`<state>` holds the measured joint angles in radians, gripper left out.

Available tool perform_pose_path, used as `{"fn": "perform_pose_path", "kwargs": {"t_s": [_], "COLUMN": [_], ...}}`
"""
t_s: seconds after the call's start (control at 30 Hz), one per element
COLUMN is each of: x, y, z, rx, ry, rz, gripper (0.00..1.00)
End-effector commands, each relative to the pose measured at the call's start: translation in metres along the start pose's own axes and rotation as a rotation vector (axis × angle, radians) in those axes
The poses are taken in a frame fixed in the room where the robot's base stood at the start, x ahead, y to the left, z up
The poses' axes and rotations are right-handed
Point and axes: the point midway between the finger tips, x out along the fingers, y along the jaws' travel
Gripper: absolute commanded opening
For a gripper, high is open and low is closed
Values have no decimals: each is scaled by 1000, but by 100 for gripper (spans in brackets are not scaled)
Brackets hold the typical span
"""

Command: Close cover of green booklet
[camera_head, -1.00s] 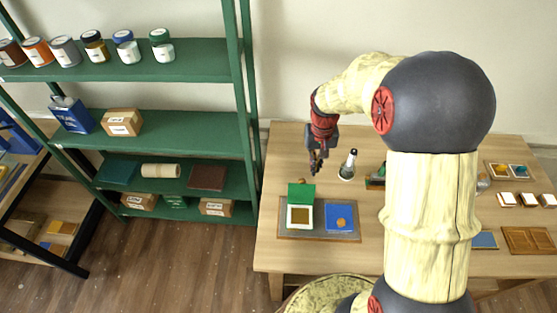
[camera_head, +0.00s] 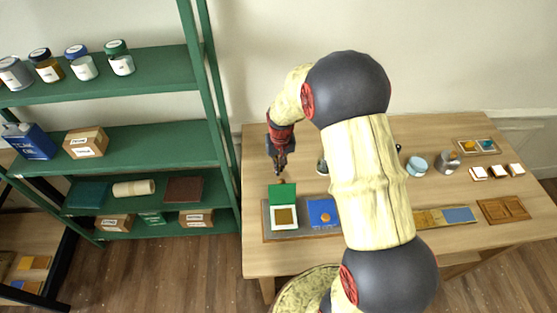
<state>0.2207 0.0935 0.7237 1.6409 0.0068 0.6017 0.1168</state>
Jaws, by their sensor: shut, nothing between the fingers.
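The green booklet lies on a grey mat (camera_head: 302,235) near the table's left front. Its green cover (camera_head: 282,191) stands raised at the back edge, and its white-bordered inside with a brown square (camera_head: 285,217) is exposed. My gripper (camera_head: 280,177) is shut and empty. In the picture it is just above the cover's top edge, seemingly behind it; I cannot tell whether they touch. A blue booklet (camera_head: 322,210) with an orange round spot lies to the right on the same mat, partly hidden by my arm.
My arm covers the middle of the wooden table (camera_head: 256,150). A light blue container (camera_head: 416,166), a grey jar (camera_head: 446,162), small white-topped blocks (camera_head: 497,171) and a brown panel (camera_head: 503,209) are to its right. A green shelf (camera_head: 150,144) stands at left.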

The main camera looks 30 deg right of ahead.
Motion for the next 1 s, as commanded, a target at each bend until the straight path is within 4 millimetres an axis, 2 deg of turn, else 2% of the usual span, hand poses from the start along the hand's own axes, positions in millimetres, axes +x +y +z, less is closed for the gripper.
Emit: {"fn": "perform_pose_path", "kwargs": {"t_s": [0.2, 0.33, 1.0], "x": [-10, -11, -14], "y": [0, 0, 0], "z": [19, 25, 23], "rx": [0, 0, -1], "ry": [4, 4, 51], "rz": [0, 0, 2], "gripper": [0, 0, 0]}}
